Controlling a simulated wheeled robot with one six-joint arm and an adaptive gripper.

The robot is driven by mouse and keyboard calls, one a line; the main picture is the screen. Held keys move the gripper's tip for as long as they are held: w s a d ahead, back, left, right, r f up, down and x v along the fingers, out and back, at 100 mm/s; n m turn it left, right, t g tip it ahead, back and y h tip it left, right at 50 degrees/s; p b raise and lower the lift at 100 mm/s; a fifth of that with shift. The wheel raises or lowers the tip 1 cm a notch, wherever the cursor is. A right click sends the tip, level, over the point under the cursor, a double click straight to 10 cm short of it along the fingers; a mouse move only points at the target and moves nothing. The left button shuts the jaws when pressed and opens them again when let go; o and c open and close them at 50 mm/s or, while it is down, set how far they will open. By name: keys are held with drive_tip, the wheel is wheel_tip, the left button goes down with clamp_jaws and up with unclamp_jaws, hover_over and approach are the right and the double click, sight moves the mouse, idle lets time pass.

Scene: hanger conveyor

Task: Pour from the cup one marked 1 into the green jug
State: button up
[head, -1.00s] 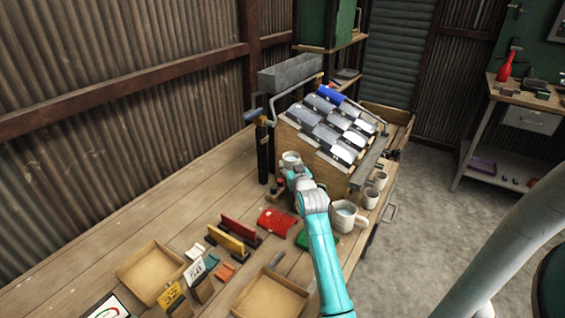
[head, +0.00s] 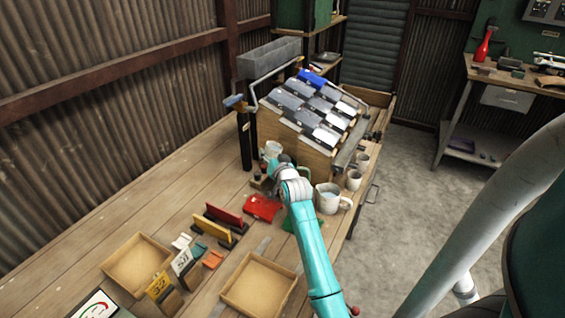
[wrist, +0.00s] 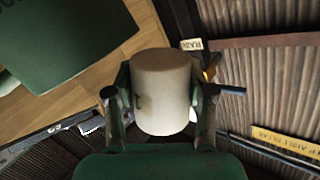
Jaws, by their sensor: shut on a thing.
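My gripper (wrist: 160,105) is shut on a white cup (wrist: 160,90), with one finger on each side of it. A small dark mark shows on the cup's side, too unclear to read. In the head view the cup (head: 272,148) is beyond my wrist, in front of the slanted rack's left end. A large dark green body, seemingly the green jug (wrist: 65,40), fills the upper left of the wrist view, apart from the cup. In the head view a green patch (head: 289,222) shows beside my arm, mostly hidden by it. The cup's contents cannot be seen.
A pale mug with liquid (head: 330,198) stands right of my arm, with small cups (head: 354,180) behind it. The slanted rack (head: 305,150) is behind. A red block (head: 262,208), card holders and shallow wooden trays (head: 262,285) lie nearer. The table's left side is clear.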

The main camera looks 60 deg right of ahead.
drive_tip(key=shift+r+m, duration=0.15)
drive_tip(key=shift+m, duration=0.25)
drive_tip(key=shift+a, duration=0.1)
drive_tip(key=shift+w+r+m, duration=0.1)
drive_tip(key=shift+m, duration=0.4)
drive_tip(key=shift+a+r+m+t, duration=0.15)
drive_tip(key=shift+m+t, duration=0.15)
drive_tip(key=shift+m, duration=0.2)
drive_tip(key=shift+w+m+y, duration=0.1)
drive_tip(key=shift+m+y, duration=0.2)
drive_tip(key=shift+m, duration=0.2)
drive_tip(key=shift+m, duration=0.6)
